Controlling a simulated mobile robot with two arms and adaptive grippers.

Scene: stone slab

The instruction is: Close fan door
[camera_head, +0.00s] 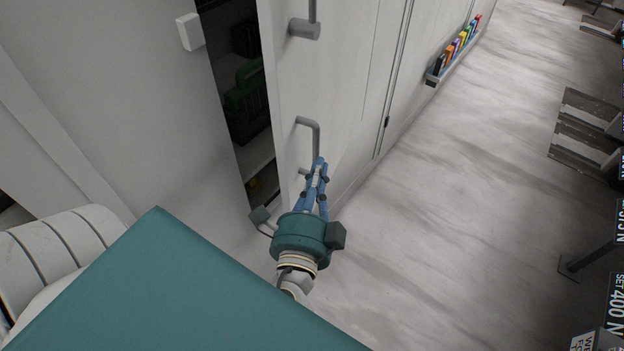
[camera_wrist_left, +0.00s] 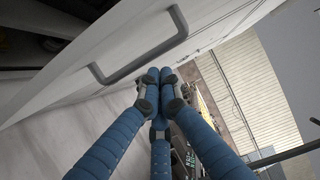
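The white door (camera_head: 345,65) stands ajar, with a dark gap along its left edge in the head view. It carries a grey lower handle (camera_head: 314,130) and a grey upper handle (camera_head: 305,28). My left gripper (camera_head: 319,163) is beside the lower end of the lower handle, on the door's outer side. In the left wrist view, the blue fingers meet at the tips (camera_wrist_left: 160,75), empty, just right of the handle (camera_wrist_left: 140,65) and in front of the door face (camera_wrist_left: 105,60). I cannot tell whether they touch the door. My right gripper is not in view.
Inside the gap are dark shelves with a green case (camera_head: 247,92). A white wall panel (camera_head: 120,85) is left of the gap. A rack of colourful items (camera_head: 455,50) hangs farther along the wall. The grey floor (camera_head: 470,180) right of the door is clear; dark equipment (camera_head: 585,130) stands at far right.

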